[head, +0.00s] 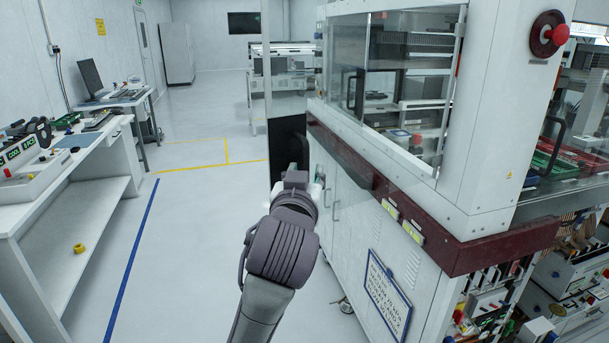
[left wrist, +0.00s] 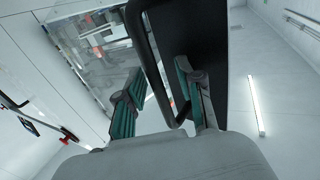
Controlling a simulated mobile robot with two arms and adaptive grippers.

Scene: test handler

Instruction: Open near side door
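The white machine has a side door with a clear pane (head: 291,103) and a black lower panel (head: 288,148). The door stands out at an angle from the machine's side, with the room's floor seen beyond it. My left gripper (head: 303,177) is at the black panel, its fingers mostly hidden in the head view. In the left wrist view, a black loop handle (left wrist: 149,65) stands off the black panel (left wrist: 215,60). The left gripper's two green-padded fingers (left wrist: 158,98) are apart, one on each side of the handle bar; contact is unclear. My right gripper is not in view.
The machine's maroon ledge (head: 365,178) and white cabinet (head: 352,222) lie right of my left arm. A red emergency button (head: 558,35) is on its corner post. A white workbench (head: 95,190) stands at left. The floor (head: 190,250) between is clear.

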